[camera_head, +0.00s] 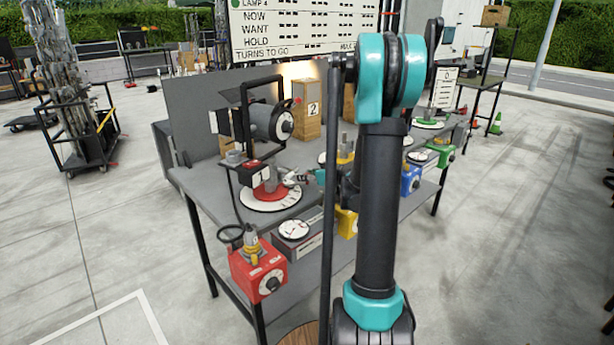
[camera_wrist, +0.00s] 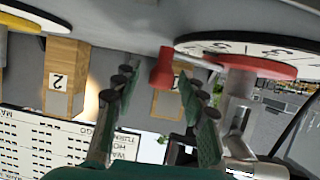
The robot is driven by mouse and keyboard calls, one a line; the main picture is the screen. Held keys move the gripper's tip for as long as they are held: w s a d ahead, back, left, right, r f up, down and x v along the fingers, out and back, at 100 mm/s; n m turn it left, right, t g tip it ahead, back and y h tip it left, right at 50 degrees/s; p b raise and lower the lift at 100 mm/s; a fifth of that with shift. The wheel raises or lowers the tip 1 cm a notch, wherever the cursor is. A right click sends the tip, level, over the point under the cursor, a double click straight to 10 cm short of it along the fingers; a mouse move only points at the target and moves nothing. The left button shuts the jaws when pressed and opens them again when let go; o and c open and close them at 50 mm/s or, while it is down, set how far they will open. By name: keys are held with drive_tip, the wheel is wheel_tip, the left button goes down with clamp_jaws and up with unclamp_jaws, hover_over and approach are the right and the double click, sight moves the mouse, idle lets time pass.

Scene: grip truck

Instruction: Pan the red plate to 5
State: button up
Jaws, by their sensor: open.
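The red plate (camera_head: 264,192) is a round disc on a white numbered dial (camera_head: 284,201), under a lamp on the near left of the bench. Upside down in the wrist view, the red plate (camera_wrist: 243,66) and white dial (camera_wrist: 300,52) show at upper right; the pointer's reading is unclear. A small red knob (camera_wrist: 162,71) shows between my finger lines; I cannot tell whether it touches them. My gripper (camera_head: 295,178) is beside the plate's right side, and its fingers (camera_wrist: 156,80) are apart with nothing clearly held.
The lamp head (camera_head: 272,121) stands above and behind the plate. My arm hides the bench's middle.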

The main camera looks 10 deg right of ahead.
clamp_jaws()
idle(0.3)
drive_tip(key=shift+s+a+m+t+h, duration=0.15)
drive_tip(key=shift+s+m+t+h, duration=0.45)
drive_tip(key=shift+s+m+h, duration=1.05)
drive_tip(key=shift+s, duration=0.15)
unclamp_jaws()
